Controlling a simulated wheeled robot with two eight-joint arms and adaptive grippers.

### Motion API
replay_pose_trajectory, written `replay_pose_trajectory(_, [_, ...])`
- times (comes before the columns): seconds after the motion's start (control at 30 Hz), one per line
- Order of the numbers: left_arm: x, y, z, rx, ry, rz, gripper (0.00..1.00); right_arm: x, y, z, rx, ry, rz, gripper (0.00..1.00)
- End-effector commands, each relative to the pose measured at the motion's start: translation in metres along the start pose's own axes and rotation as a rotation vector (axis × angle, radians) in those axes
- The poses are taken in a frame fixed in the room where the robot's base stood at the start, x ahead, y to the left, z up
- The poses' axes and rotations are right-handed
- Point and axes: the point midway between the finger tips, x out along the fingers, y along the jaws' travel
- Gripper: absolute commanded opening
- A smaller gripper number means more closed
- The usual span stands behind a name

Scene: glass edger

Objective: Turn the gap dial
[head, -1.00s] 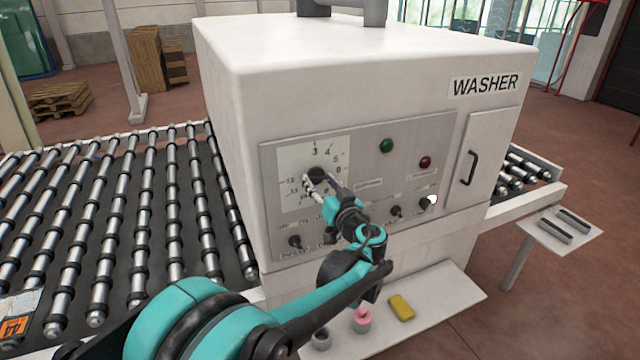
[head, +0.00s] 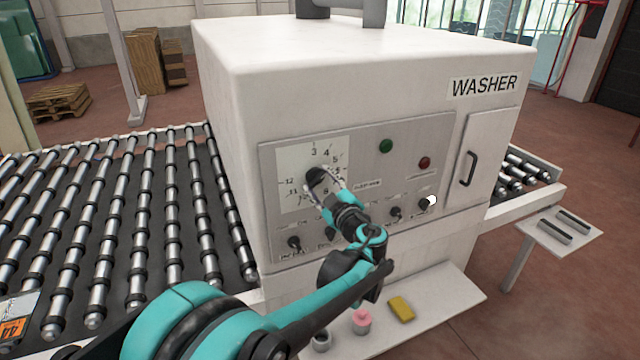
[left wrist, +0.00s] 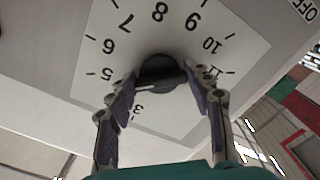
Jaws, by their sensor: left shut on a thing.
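The gap dial is a dark round knob (left wrist: 160,74) on a white numbered plate (left wrist: 85,88) of the washer's panel. In the head view the plate (head: 290,164) is at the panel's upper left, and the knob (head: 316,177) is partly covered by my gripper. My left gripper (head: 325,180) reaches it from the front, its fingers on either side of the knob. The left wrist view shows the two fingertips (left wrist: 160,78) closed against the knob's sides. My right gripper is not in view.
The panel also carries a green button (head: 386,146), a red button (head: 425,163) and several small dark knobs below the dial. A low shelf (head: 440,295) holds a yellow block (head: 401,308) and a pink-topped pot (head: 361,321). A roller conveyor (head: 130,230) runs at left.

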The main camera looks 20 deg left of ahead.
Motion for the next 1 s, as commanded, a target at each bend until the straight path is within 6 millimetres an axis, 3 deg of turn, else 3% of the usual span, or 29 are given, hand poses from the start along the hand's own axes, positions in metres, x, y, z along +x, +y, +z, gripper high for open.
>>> replay_pose_trajectory(0.43, [-0.001, -0.0012, 0.0018, -0.268, -0.004, -0.004, 0.22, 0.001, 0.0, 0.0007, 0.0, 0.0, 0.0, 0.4])
replay_pose_trajectory(1.0, [-0.0009, -0.001, 0.0017, -0.322, -0.004, -0.004, 0.22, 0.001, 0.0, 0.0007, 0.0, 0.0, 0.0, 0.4])
